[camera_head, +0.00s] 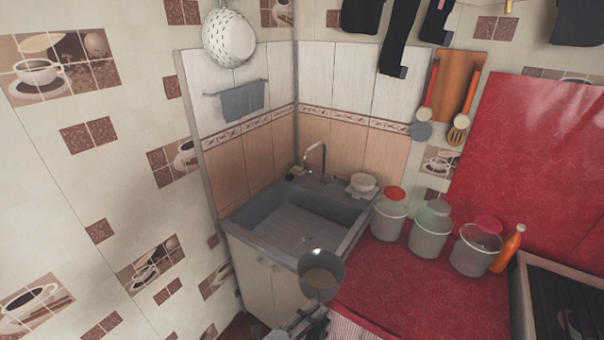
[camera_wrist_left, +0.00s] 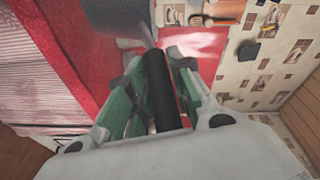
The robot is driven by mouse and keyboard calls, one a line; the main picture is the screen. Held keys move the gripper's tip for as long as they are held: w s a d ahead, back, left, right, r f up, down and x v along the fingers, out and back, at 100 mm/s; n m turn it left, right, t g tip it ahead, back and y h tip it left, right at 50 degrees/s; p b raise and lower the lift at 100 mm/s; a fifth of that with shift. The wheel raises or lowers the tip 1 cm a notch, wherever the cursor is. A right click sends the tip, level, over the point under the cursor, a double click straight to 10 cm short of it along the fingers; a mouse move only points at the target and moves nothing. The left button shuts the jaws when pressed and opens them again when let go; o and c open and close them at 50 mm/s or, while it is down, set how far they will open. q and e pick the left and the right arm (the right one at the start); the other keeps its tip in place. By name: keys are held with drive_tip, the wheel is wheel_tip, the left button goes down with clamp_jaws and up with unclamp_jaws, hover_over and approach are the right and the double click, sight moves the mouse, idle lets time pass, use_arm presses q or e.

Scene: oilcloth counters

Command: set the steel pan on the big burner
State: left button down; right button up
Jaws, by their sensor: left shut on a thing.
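The steel pan (camera_head: 322,274) is near the bottom middle of the head view, in front of the sink and by the left edge of the red counter. My left gripper (camera_head: 308,325) shows partly at the bottom edge below it. In the left wrist view, my left gripper (camera_wrist_left: 155,98) has its green fingers shut on the pan's black handle (camera_wrist_left: 160,85). The grey pan body (camera_wrist_left: 112,14) shows at the top there. The stove (camera_head: 562,300) is cut off at the lower right of the head view; I cannot make out the big burner. My right gripper is not in view.
Several things stand along the back of the red counter (camera_head: 385,290): lidded buckets (camera_head: 430,228) and an orange bottle (camera_head: 507,248) beside the stove. The sink (camera_head: 300,225) has a tall faucet (camera_head: 318,158). The counter's front part is clear between pan and stove.

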use_arm(q)
drive_tip(key=w+a+f+n+t+y+b, duration=0.2)
drive_tip(key=w+a+n+t+y, duration=0.25)
drive_tip(key=a, duration=0.45)
drive_tip(key=w+a+f+n+t+y+b, duration=0.1)
drive_tip(key=w+a+f+n+y+b, duration=0.15)
drive_tip(key=w+a+y, duration=0.4)
drive_tip(key=a+f+n+y+b, duration=0.1)
drive_tip(key=a+f+n+b, duration=0.1)
drive_tip(key=a+f+b, duration=0.6)
drive_tip(key=shift+a+f+y, duration=0.3)
drive_tip(key=shift+a+f, duration=0.3)
drive_tip(key=shift+f, duration=1.9)
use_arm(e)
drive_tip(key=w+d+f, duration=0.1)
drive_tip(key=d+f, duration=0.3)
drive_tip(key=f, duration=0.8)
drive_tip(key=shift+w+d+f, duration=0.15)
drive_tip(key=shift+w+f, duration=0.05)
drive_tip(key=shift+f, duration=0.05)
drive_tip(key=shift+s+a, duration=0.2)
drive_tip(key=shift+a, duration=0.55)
